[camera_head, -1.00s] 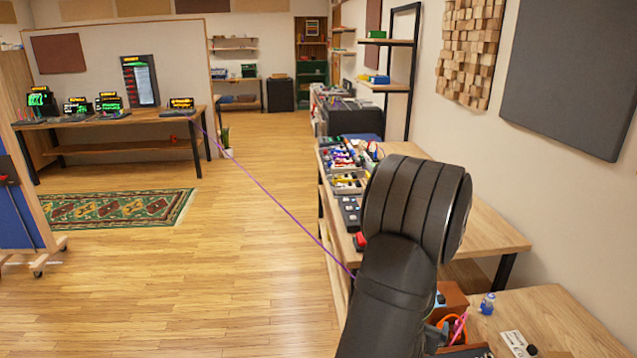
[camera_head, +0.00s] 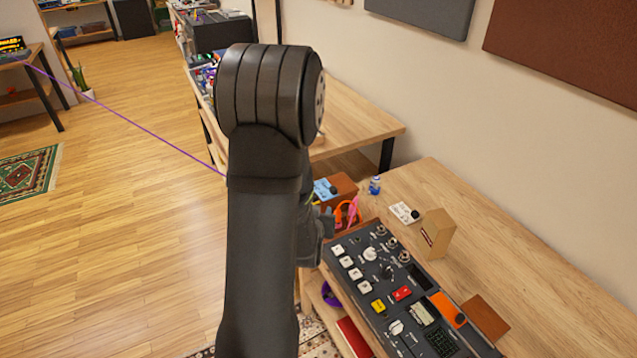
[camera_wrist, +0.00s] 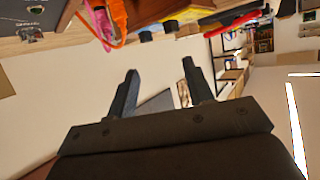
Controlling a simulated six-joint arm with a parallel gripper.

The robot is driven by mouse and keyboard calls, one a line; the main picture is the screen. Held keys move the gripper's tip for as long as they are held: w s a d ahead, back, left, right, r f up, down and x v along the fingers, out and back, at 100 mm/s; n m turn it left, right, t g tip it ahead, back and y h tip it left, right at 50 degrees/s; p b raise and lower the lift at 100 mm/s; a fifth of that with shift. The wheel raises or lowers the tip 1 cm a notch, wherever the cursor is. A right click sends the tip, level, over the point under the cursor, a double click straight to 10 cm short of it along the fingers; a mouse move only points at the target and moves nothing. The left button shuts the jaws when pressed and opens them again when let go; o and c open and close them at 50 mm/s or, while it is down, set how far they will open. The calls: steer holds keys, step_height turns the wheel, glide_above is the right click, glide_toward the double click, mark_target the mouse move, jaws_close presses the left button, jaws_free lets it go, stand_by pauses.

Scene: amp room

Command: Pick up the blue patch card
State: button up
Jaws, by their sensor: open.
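A small light-blue, flat card-like thing (camera_head: 322,189) lies on or against a brown box (camera_head: 342,186) near the left end of the front table, partly hidden by my arm. It may be the blue patch card, but it is too small to tell. My gripper is mostly hidden behind my arm in the head view. In the wrist view my gripper (camera_wrist: 160,76) is open, with its two dark fingers apart and nothing between them. I cannot make out a blue card near the fingers there.
Orange cables (camera_head: 347,212) and pink cables sit beside the brown box. A blue-capped bottle (camera_head: 374,185), a white pedal (camera_head: 405,212), a cardboard box (camera_head: 437,233) and a dark control panel (camera_head: 385,262) stand on the front table (camera_head: 520,275).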

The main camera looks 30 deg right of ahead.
steer(key=w+m+g+y, duration=0.1)
steer(key=w, duration=0.2)
steer(key=w+d+m+g+y, duration=0.1)
steer(key=w+g, duration=0.1)
steer(key=w, duration=0.1)
steer(key=w+d+m+g+y, duration=0.1)
steer(key=w, duration=0.3)
steer(key=shift+d+r+m, duration=0.2)
steer(key=shift+d+m, duration=0.05)
steer(key=shift+m, duration=0.15)
step_height(320, 180, up, 4)
steer(key=w+d+m+g, duration=0.1)
steer(key=w+m+g, duration=0.1)
steer(key=m+g, duration=0.5)
glide_toward(331, 189)
steer(key=x, duration=0.3)
steer(key=shift+s+d+f, duration=0.15)
steer(key=shift+s+d, duration=0.1)
steer(key=shift+s, duration=0.1)
steer(key=shift+w+x, duration=0.2)
steer(key=shift+x, duration=1.15)
steer(key=shift+w+x, duration=0.15)
steer(key=shift+x, duration=1.2)
steer(key=shift+a, duration=0.1)
steer(key=shift+c, duration=0.5)
jaws_close()
